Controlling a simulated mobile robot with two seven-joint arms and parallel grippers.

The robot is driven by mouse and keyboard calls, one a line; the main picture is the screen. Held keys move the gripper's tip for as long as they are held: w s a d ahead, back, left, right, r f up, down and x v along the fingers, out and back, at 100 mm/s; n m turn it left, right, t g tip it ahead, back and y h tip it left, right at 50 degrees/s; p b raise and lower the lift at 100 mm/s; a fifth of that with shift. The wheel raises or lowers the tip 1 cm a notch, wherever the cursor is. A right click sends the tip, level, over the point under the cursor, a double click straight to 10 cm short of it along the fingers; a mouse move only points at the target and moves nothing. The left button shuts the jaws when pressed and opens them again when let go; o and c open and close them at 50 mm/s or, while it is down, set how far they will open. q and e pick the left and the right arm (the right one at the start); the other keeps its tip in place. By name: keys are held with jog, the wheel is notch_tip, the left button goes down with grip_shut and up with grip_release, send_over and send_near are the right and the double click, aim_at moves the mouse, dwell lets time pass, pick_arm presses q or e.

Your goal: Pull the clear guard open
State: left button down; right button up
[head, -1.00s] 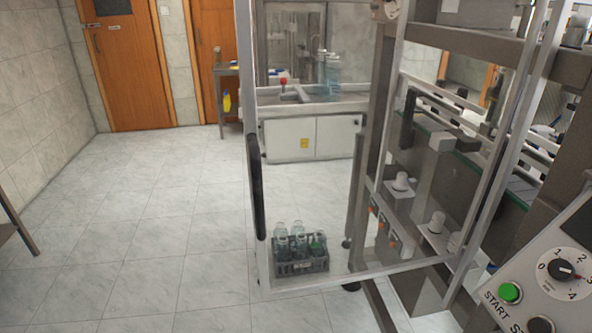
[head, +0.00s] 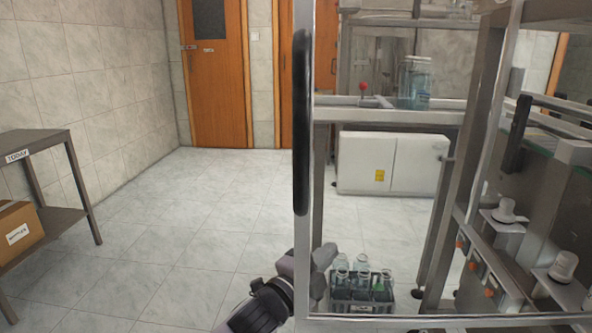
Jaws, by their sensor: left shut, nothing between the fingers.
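The clear guard is a see-through panel in a pale metal frame (head: 304,242), with a long black upright handle (head: 303,120) on its left edge. It stands swung out from the machine at right, and the floor and bench show through it. My left gripper (head: 323,258) is at the lower left edge of the guard, below the handle. It is shut and empty, its tip overlapping the frame in the picture; whether it touches is not clear. My right gripper is out of view.
A crate of bottles (head: 360,304) shows through the guard's lower part, on the floor. White caps (head: 506,211) sit on the machine at right. A dark shelf (head: 40,142) with a cardboard box (head: 17,232) stands at left. The floor between is clear.

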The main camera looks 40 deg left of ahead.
pick_arm(q)
notch_tip(320, 180, up, 23)
jog(key=w+m+g+h, duration=0.1)
jog(key=m+g+h, duration=0.3)
jog(key=m+h, duration=2.2)
jog(key=s+a+r+m+g+y, duration=0.2)
jog(key=s+a+m+g+y, duration=0.3)
jog(key=m, duration=0.6)
jog(key=s+a+r+m+g+y, duration=0.1)
jog(key=s+r+m+g, duration=0.15)
jog(key=m+g, duration=0.65)
jog(key=s+a+r+m+g+y, duration=0.1)
jog(key=s+a+m+g+y, duration=0.3)
jog(key=m, duration=0.9)
jog(key=s+d, duration=0.3)
jog(key=d, duration=0.3)
jog(key=s+d, duration=0.2)
jog(key=d, duration=0.5)
jog(key=shift+s+h+b, duration=0.3)
jog(key=shift+s+b, duration=0.1)
